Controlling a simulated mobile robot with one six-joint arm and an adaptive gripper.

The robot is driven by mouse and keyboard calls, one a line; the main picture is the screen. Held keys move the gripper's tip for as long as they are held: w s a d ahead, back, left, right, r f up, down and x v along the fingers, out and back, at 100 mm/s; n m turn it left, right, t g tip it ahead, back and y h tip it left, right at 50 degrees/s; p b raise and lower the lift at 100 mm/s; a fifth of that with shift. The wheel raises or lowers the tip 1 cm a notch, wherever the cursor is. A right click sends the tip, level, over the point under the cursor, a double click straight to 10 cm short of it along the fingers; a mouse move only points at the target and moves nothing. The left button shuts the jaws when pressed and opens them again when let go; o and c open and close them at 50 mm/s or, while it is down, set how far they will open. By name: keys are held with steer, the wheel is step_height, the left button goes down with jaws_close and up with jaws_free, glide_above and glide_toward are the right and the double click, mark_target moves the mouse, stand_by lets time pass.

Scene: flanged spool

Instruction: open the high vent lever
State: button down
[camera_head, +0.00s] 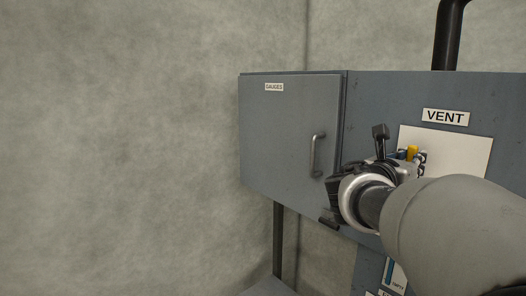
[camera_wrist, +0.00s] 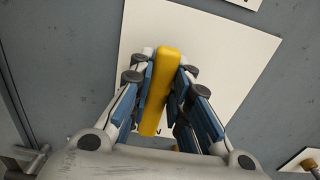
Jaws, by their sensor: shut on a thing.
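The vent lever (camera_wrist: 161,95) is a yellow bar in front of a white plate (camera_wrist: 228,48) on the grey panel. My gripper (camera_wrist: 161,78) has its blue-padded fingers on both sides of the lever and is shut on it. In the head view a small part of the yellow lever (camera_head: 412,152) shows beside my gripper (camera_head: 402,157), below the VENT label (camera_head: 445,117). My arm and wrist hide the lower part of the plate there. The lever's pivot cannot be made out.
A grey cabinet door (camera_head: 285,135) labelled GAUGES, with a metal handle (camera_head: 317,155), is left of my gripper. A black pipe (camera_head: 448,40) rises above the panel. Another small plate with a knob (camera_wrist: 308,162) is at the lower right of the wrist view.

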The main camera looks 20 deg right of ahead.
steer(key=c, duration=1.5)
jaws_free()
steer(key=v, duration=1.2)
steer(key=shift+w, duration=0.1)
